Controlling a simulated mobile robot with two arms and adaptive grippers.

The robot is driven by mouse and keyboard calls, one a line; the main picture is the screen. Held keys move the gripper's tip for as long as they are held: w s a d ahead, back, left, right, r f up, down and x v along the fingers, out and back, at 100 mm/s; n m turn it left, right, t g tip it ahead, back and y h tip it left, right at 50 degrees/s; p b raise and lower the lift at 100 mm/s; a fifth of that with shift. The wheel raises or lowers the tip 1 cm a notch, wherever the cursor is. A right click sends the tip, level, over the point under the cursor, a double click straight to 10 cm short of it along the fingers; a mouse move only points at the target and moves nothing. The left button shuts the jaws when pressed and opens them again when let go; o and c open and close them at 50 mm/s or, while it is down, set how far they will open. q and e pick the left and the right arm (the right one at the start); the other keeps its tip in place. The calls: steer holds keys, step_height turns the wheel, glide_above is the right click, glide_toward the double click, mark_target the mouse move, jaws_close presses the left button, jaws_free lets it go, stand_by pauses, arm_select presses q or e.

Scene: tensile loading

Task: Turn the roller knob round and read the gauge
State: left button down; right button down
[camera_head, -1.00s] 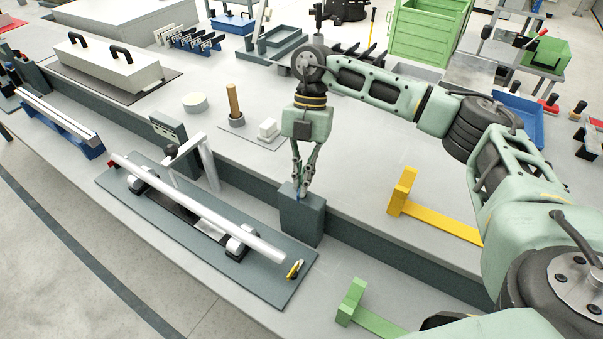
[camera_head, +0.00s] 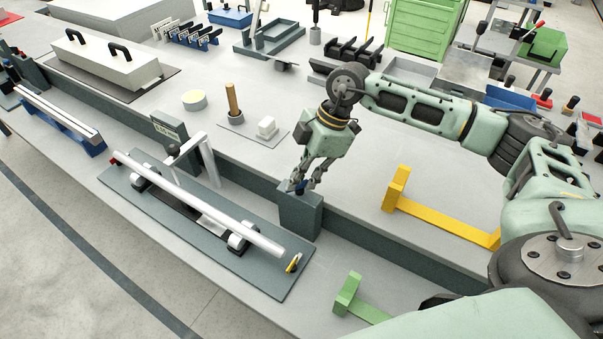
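A dark block (camera_head: 298,213) stands at the step of the bench with a small dark blue knob (camera_head: 301,187) on its top. My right gripper (camera_head: 302,185) reaches down to it, tilted, with its fingers apart on either side of the knob; contact is too small to tell. To the left, a silver rod (camera_head: 205,207) with a red end lies over rollers (camera_head: 241,239) on a dark plate. A small arch (camera_head: 206,160) and a black-topped gauge (camera_head: 173,150) stand by the rod. A grey readout (camera_head: 168,131) behind shows small text, not clearly legible. My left gripper is out of view.
A yellow stand (camera_head: 440,219) and a green stand (camera_head: 352,300) lie to the right. A wooden peg (camera_head: 233,98) and a white block (camera_head: 267,127) stand behind. A blue rack (camera_head: 62,120) is at the left. The bench top between block and yellow stand is clear.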

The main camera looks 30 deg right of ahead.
steer(key=shift+r+m+t, duration=0.1)
steer(key=shift+m+t, duration=0.6)
steer(key=shift+m, duration=1.2)
steer(key=shift+h, duration=0.3)
steer(key=c, duration=2)
jaws_free()
steer(key=shift+s, duration=0.1)
steer(key=v, duration=1.2)
steer(key=shift+d, duration=0.1)
